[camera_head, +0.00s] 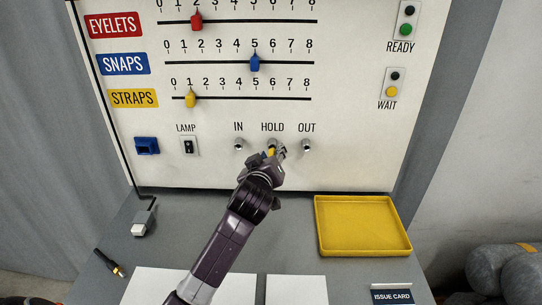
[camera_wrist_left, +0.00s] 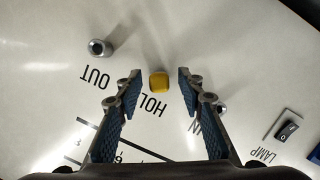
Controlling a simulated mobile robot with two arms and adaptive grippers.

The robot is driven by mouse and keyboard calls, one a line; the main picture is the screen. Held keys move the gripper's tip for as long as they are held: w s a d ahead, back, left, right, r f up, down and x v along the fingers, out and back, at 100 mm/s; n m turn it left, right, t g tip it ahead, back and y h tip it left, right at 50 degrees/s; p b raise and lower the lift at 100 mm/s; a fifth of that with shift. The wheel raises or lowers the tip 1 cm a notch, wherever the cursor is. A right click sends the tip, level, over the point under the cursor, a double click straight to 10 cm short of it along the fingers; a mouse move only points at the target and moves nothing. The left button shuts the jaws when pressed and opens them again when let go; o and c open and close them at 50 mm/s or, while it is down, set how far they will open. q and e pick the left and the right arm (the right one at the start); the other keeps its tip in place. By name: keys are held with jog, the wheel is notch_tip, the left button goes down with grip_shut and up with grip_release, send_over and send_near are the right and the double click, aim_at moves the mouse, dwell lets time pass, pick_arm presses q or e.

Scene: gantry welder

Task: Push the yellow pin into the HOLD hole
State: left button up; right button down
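The yellow pin shows its square end in the left wrist view (camera_wrist_left: 158,80), over the HOLD spot between the IN and OUT holes. In the head view a bit of the yellow pin (camera_head: 271,152) shows at the HOLD hole (camera_head: 272,143). How deep the pin sits cannot be told. My left gripper (camera_head: 268,158) is at the panel around the pin. In the wrist view its two blue-padded fingers (camera_wrist_left: 160,76) stand apart on both sides of the pin, with a gap to each. My right gripper is not in view.
The IN hole (camera_head: 239,144) and OUT hole (camera_head: 306,145) flank HOLD closely. A lamp switch (camera_head: 189,147) and blue socket (camera_head: 146,146) are to the left. Below are a yellow tray (camera_head: 362,249), a grey-white plug (camera_head: 143,222) with cable, and white sheets (camera_head: 297,290).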

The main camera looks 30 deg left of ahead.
pick_arm(q)
jog(key=v, duration=1.2)
